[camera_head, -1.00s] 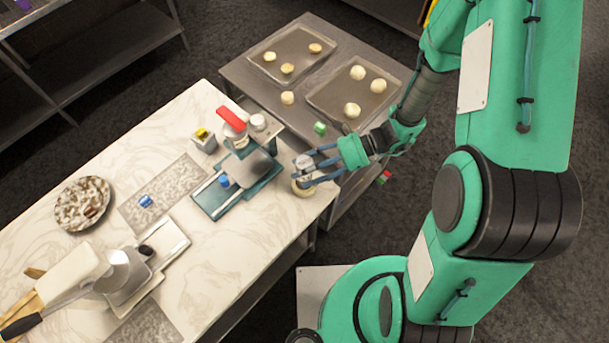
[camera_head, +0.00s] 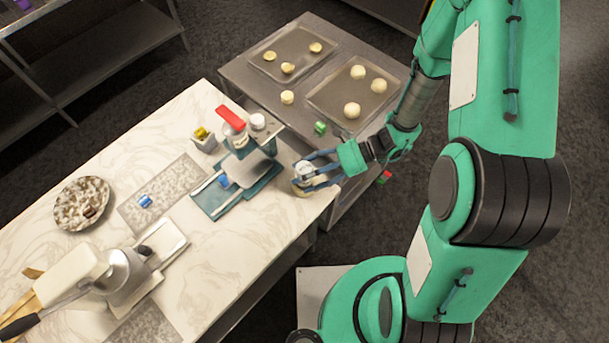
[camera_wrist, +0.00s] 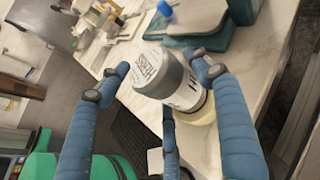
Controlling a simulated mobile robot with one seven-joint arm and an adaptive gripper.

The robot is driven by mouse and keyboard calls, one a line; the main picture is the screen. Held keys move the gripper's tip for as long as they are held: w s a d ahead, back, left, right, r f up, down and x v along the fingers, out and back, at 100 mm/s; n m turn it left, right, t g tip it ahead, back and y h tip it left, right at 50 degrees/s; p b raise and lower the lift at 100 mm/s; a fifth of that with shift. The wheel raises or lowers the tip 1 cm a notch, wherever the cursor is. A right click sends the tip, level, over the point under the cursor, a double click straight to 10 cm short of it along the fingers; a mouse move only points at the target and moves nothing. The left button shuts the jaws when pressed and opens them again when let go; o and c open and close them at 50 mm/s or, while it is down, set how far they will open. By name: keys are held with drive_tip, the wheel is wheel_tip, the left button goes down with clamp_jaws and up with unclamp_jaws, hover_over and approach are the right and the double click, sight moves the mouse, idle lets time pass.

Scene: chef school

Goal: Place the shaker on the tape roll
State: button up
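In the wrist view my gripper (camera_wrist: 162,68) shows a gap between the left fingertip and the shaker.
A teal board device (camera_head: 240,188) with a red-handled part stands left of the shaker. A white jar (camera_head: 258,121) and a small tin (camera_head: 204,141) are behind. A metal table (camera_head: 300,100) with trays of dough balls adjoins the counter.

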drive_tip(key=shift+r, duration=0.15)
drive_tip(key=v, duration=1.2)
drive_tip(key=shift+p, duration=0.4)
drive_tip(key=shift+r, duration=0.1)
idle(0.3)
drive_tip(key=s+d+r+n+t+h, duration=0.2)
drive_tip(key=s+r+n+h, duration=0.2)
drive_tip(key=r, duration=0.7)
drive_tip(key=s+d+r+n+t+h, duration=0.3)
drive_tip(key=r+n, duration=0.3)
drive_tip(key=r, duration=0.5)
drive_tip(key=s+d+r+n+t+h, duration=0.3)
drive_tip(key=r+n+h, duration=0.3)
drive_tip(key=r, duration=0.5)
drive_tip(key=shift+s+d, duration=0.2)
drive_tip(key=shift+s, duration=0.65)
drive_tip(key=shift+r, duration=0.1)
wheel_tip(320, 180, down, 7)
drive_tip(key=b, duration=0.7)
